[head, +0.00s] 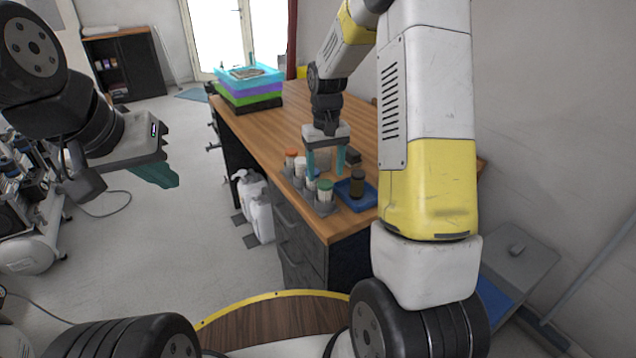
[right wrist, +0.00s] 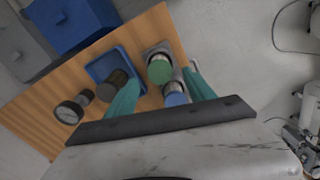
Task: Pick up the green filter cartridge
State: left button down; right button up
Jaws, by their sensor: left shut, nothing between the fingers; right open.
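The green filter cartridge (head: 325,190) has a green cap and a pale body. It stands upright at the near end of a grey rack (head: 324,209) on the wooden bench. My right gripper (head: 325,174) is open and points down over the rack. In the right wrist view the green cap (right wrist: 159,71) shows between the tips of the right fingers (right wrist: 162,78), and a blue-capped cartridge (right wrist: 175,99) shows nearer the palm. I cannot tell the gap in height. My left gripper (head: 158,177) is shut and empty, off the bench over the floor.
Orange-capped (head: 291,155) and white (head: 300,166) cartridges stand in the same rack. A blue tray (head: 344,191) with a dark cylinder (head: 357,183) sits just right of it. Stacked coloured trays (head: 248,88) are at the far end. The mid-bench is mostly clear.

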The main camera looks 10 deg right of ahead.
aim_at(325, 183)
notch_tip(325, 183, down, 5)
grip_shut()
dwell(0.4)
jog(key=shift+r, duration=0.1)
